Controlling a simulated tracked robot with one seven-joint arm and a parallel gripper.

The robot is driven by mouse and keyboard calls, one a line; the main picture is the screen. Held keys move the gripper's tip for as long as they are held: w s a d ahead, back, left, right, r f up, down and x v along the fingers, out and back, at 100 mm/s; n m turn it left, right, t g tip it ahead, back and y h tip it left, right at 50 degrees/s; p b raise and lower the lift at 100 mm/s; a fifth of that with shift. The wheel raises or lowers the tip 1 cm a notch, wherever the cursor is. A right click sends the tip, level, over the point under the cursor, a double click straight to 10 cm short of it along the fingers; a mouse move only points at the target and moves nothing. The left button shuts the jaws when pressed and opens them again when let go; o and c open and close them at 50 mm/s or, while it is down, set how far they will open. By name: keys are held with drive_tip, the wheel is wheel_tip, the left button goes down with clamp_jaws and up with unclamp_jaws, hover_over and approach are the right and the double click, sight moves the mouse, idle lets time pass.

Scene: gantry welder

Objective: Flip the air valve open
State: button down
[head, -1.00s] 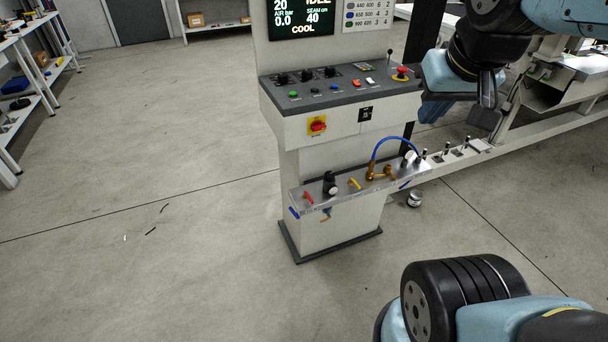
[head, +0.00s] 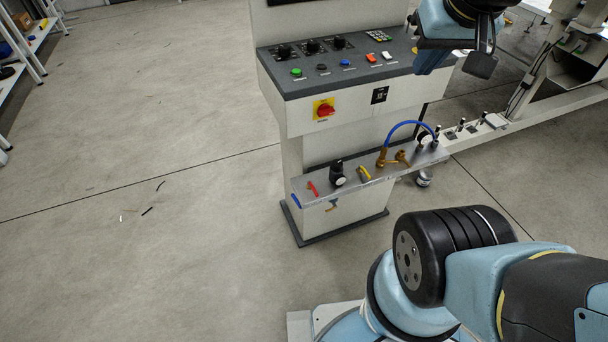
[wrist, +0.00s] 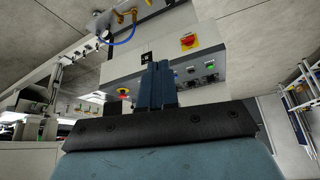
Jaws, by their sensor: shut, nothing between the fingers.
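Three coloured levers are on the metal shelf low on the machine's pedestal in the head view: a red lever (head: 313,188), a yellow lever (head: 364,173) and a blue lever (head: 296,201) at the left end. I cannot tell which one is the air valve. A black regulator with a round gauge (head: 338,175) stands between the red and yellow levers. My gripper (head: 428,62) is above the right part of the control panel, well apart from the levers. In the wrist view my gripper (wrist: 158,72) is shut and empty, with the panel beyond its fingers.
The control panel (head: 342,62) overhangs the shelf and carries buttons. A red-yellow rotary switch (head: 324,109) is on its front. A blue hose (head: 405,124) arches over brass fittings (head: 384,158). A rail (head: 545,105) runs right. The floor left of the pedestal is clear.

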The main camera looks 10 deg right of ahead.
drive_tip(key=shift+w, duration=0.1)
drive_tip(key=w+a+f+n+g+h, duration=0.45)
drive_tip(key=w+a+f+n, duration=0.55)
drive_tip(key=w+a+f, duration=0.5)
drive_tip(key=a+f+n+t+h, duration=0.1)
drive_tip(key=a+f+n, duration=0.4)
drive_tip(key=f, duration=1)
drive_tip(key=s+a+f+n+h, duration=0.1)
drive_tip(key=a+f+n+h, duration=0.3)
drive_tip(key=f, duration=1.2)
drive_tip(key=a+n, duration=0.2)
drive_tip(key=a, duration=0.2)
drive_tip(key=shift+s+t, duration=0.2)
drive_tip(key=shift+t, duration=0.15)
drive_tip(key=shift+h, duration=0.25)
